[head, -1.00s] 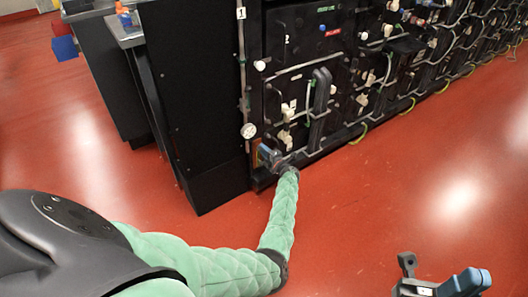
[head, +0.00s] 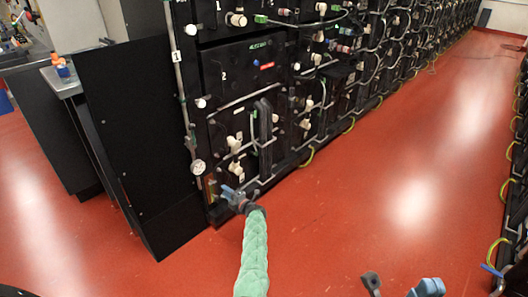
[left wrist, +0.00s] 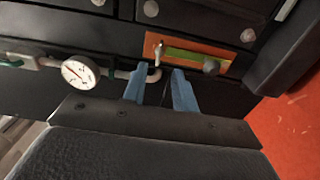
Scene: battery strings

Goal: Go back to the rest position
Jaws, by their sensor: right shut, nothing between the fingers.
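My left gripper (head: 233,194), on its green-sleeved arm, is low at the front corner of the black battery rack (head: 240,62). In the left wrist view its two blue fingers (left wrist: 160,72) stand apart with a dark gap between them. Just beyond the tips is an orange-edged panel (left wrist: 195,53) with a small pale lever (left wrist: 158,52) and a dark knob. I cannot tell whether the fingers touch the lever. My right gripper (head: 428,287) shows only partly at the bottom edge, shut and empty, over the floor.
A round gauge (head: 198,167) hangs on the pipe up the rack's corner; it also shows in the left wrist view (left wrist: 78,71). A black side cabinet (head: 122,130) stands at the left. Another rack (head: 510,215) lines the right edge. The red aisle floor (head: 380,190) between is clear.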

